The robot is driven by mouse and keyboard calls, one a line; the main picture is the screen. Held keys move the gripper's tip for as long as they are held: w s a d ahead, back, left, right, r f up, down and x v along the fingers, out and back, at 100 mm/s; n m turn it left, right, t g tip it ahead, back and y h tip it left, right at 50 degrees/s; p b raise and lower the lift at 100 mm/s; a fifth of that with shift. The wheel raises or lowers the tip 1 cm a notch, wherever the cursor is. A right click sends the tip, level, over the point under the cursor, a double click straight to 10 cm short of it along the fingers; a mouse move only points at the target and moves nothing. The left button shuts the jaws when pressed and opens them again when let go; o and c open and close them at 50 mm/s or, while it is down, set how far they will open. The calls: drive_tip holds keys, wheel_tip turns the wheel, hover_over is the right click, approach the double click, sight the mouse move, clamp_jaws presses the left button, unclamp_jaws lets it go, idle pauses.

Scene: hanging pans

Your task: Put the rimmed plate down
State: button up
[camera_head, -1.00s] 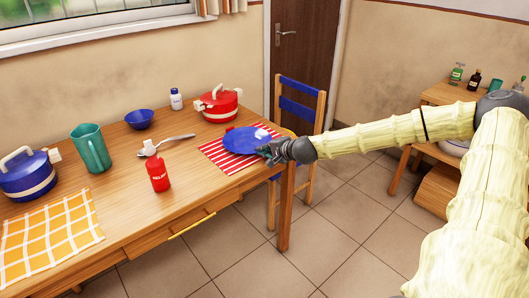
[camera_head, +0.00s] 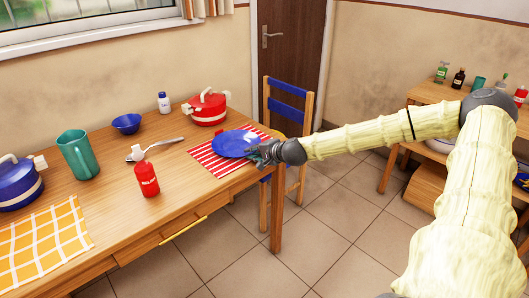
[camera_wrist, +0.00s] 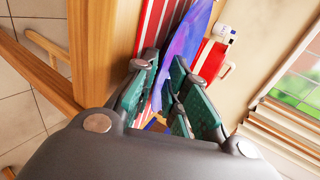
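The blue rimmed plate (camera_head: 234,143) is at the table's right end, over a red-and-white striped mat (camera_head: 207,160). It looks nearly level and close to the mat; I cannot tell whether it touches. My gripper (camera_head: 262,153) is at the plate's right edge, reaching in from the right. In the wrist view, the plate (camera_wrist: 187,42) shows almost edge-on and runs between the green-padded fingers of my gripper (camera_wrist: 163,88), which are closed on its rim. The striped mat (camera_wrist: 152,22) lies beside it in that view. My fingers hide part of the rim.
On the wooden table (camera_head: 115,190) are a red pot (camera_head: 207,108), a red bottle (camera_head: 146,178), a spoon (camera_head: 165,143), a blue bowl (camera_head: 126,123), a teal pitcher (camera_head: 78,155) and a blue pot (camera_head: 18,183). A chair (camera_head: 287,125) stands behind the table's right end.

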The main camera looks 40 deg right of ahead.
drive_tip(key=shift+p+v, duration=0.6)
drive_tip(key=shift+v, duration=0.5)
drive_tip(key=shift+s+a+f+p+v, duration=0.25)
drive_tip(key=shift+a+f+p+v, duration=0.15)
drive_tip(key=shift+p+v, duration=4.6)
drive_tip(key=s+a+f+n+g+h, duration=0.1)
drive_tip(key=s+a+f+n+g, duration=0.7)
drive_tip(key=s+a+f+n, duration=0.65)
drive_tip(key=s+a+f+g, duration=0.1)
drive_tip(key=s+a+f, duration=0.2)
drive_tip(key=s, duration=0.3)
drive_tip(key=s+a+f+n+g, duration=0.1)
drive_tip(key=s+a+f+g, duration=0.1)
drive_tip(key=s+a+f, duration=0.2)
drive_tip(key=s+a+f+n+g, duration=0.1)
drive_tip(key=s+a+f, duration=0.2)
drive_tip(key=s+a, duration=0.4)
drive_tip(key=s, duration=0.3)
drive_tip(key=shift+f, duration=0.4)
